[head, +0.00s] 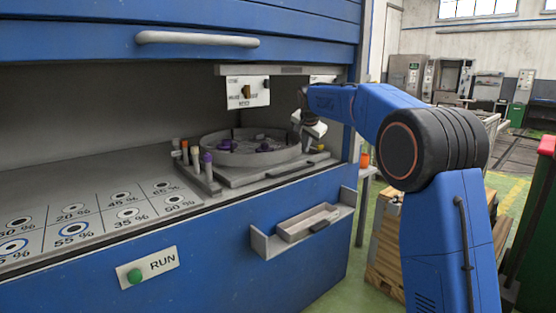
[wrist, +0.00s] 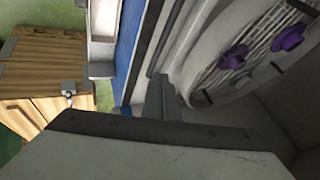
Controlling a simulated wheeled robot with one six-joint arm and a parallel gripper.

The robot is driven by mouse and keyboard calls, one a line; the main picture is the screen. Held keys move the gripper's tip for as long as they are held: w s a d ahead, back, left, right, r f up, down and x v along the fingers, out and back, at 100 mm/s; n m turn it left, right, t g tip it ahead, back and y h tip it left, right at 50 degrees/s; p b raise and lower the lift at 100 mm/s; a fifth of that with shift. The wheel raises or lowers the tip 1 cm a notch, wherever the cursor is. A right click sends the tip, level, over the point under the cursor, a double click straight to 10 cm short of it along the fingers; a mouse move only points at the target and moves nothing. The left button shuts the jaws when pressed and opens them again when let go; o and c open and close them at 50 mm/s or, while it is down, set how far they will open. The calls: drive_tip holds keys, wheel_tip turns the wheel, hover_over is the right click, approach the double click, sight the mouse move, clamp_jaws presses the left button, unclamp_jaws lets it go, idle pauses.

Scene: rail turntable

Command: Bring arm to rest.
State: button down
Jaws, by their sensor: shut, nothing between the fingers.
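My blue arm reaches in from the right of the head view to the front right of the cabinet bay. My gripper (head: 309,147) is small there, beside the right rim of the round grey turntable (head: 225,156), and looks empty. In the wrist view, my gripper (wrist: 163,98) shows narrow dark fingers close together with nothing between them. The turntable, with purple-topped pieces (wrist: 288,38) in it, fills the upper right of that view. Whether the fingers touch anything is not clear.
A small rack with capped tubes (head: 207,160) stands left of the turntable. A percent-marked board (head: 98,221) lies further left. An open tray (head: 305,226) juts from the cabinet front. A wooden crate (head: 385,240) stands right of the cabinet.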

drive_tip(key=s+d+n+g, duration=0.15)
drive_tip(key=s+d, duration=0.25)
drive_tip(key=s, duration=1.3)
drive_tip(key=s+d+n, duration=0.3)
drive_tip(key=s+d, duration=0.2)
drive_tip(key=s, duration=1.2)
drive_tip(key=s+f+n, duration=0.1)
drive_tip(key=s+f, duration=0.5)
drive_tip(key=s, duration=0.4)
drive_tip(key=s+d+f+n, duration=0.1)
drive_tip(key=s+f+n, duration=0.1)
drive_tip(key=s+f, duration=0.4)
drive_tip(key=s+d+f+n, duration=0.1)
drive_tip(key=s+f, duration=0.5)
drive_tip(key=s, duration=0.8)
drive_tip(key=shift+s+f+n+g, duration=0.2)
drive_tip(key=shift+s+n+g, duration=0.15)
drive_tip(key=shift+g, duration=0.1)
